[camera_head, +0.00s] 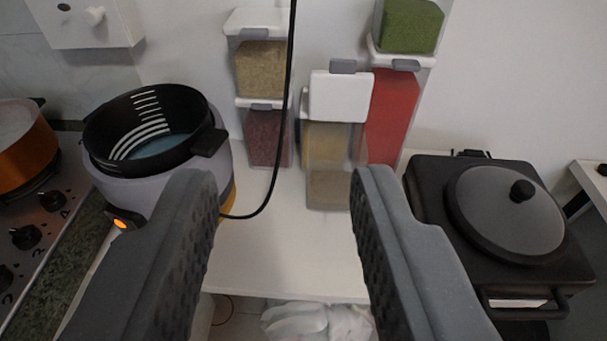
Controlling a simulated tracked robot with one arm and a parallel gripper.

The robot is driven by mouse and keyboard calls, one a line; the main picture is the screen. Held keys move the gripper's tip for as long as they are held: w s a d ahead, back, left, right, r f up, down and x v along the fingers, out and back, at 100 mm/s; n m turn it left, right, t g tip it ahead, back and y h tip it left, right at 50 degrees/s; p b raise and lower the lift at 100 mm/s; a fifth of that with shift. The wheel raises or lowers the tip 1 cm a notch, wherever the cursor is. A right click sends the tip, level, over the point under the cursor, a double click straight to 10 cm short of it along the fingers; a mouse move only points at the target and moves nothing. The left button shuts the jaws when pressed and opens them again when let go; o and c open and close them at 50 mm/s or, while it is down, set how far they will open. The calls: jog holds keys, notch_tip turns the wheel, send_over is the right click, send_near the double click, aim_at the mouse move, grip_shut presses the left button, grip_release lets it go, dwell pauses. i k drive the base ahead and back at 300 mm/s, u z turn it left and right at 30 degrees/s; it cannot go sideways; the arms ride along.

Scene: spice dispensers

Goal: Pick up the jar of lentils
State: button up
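My gripper (283,182) is open and empty, its two dark fingers wide apart in front of the spice containers. A clear jar with a white lid (340,96) stands foremost, its lower part filled with brownish contents (328,190). It shows between the fingers, close to the right fingertip in the picture; I cannot tell the depth gap. Behind it to the left, a dispenser with dark reddish contents (268,138) sits under one with tan grains (260,70). No label shows, so I cannot tell for sure which holds lentils.
A red-filled dispenser (391,115) stands under a green one (408,26). A cooker with a black pot (150,130) is left, a black appliance with a round lid (508,212) right. A black cable (287,110) hangs before the dispensers. The white counter (285,250) is clear between.

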aim_at(333, 152)
jog(key=u, duration=1.35)
jog(key=k, duration=1)
jog(key=z, duration=1.55)
jog(key=i, duration=1)
jog(key=u, duration=0.05)
